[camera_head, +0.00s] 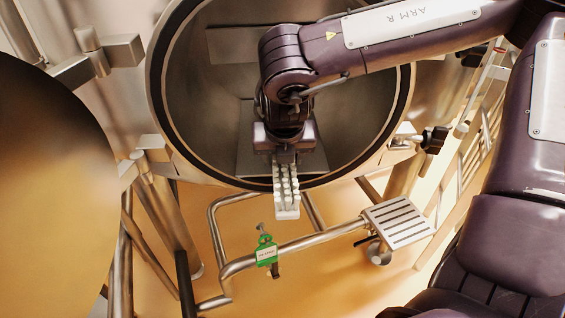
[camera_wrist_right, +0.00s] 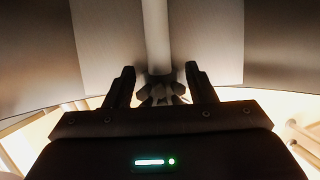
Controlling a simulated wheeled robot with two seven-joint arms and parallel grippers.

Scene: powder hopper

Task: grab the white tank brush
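A white piece with rows of short knobs or bristles (camera_head: 287,190), seemingly part of the white tank brush, shows just below my right gripper at the lower rim of the round opening. In the right wrist view a pale straight shaft (camera_wrist_right: 158,40) runs up between the fingers, with a star-shaped piece at its lower end. My right gripper (camera_wrist_right: 160,78) has its fingers apart on either side of the shaft, with gaps visible at the tips. In the head view my right gripper (camera_head: 287,155) points down in front of the opening. My left gripper is out of view.
Yellow floor shows beneath.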

